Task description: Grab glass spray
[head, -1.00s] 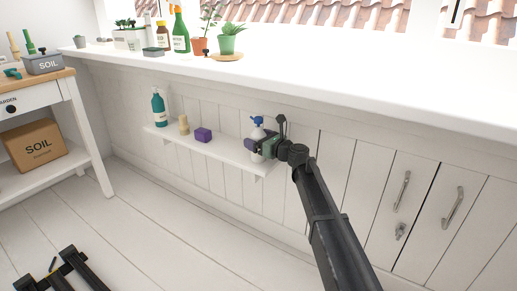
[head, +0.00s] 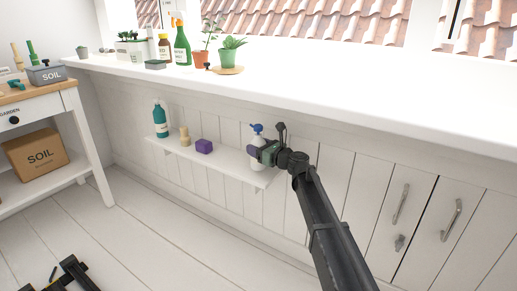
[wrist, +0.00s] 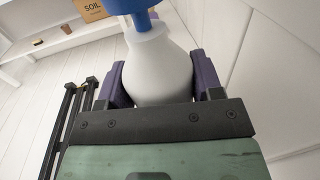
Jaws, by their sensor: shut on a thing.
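The glass spray is a white bottle with a blue spray head (head: 257,128), at the right end of the low wall shelf. In the wrist view its white body (wrist: 157,68) stands between the purple jaw pads, with the blue head cut off at the top edge. My gripper (head: 254,153) reaches it from the right and is shut on the bottle's body. It also shows in the wrist view (wrist: 158,85) with a pad on each side of the bottle. The gripper hides part of the body, and I cannot tell whether the bottle's base touches the shelf.
The narrow shelf (head: 222,163) also holds a teal pump bottle (head: 161,120), a beige brush-like item (head: 184,137) and a purple block (head: 204,146). The white desk top (head: 330,95) overhangs above, with a green spray bottle (head: 181,42) and pots. Cupboard handles (head: 451,220) are at right.

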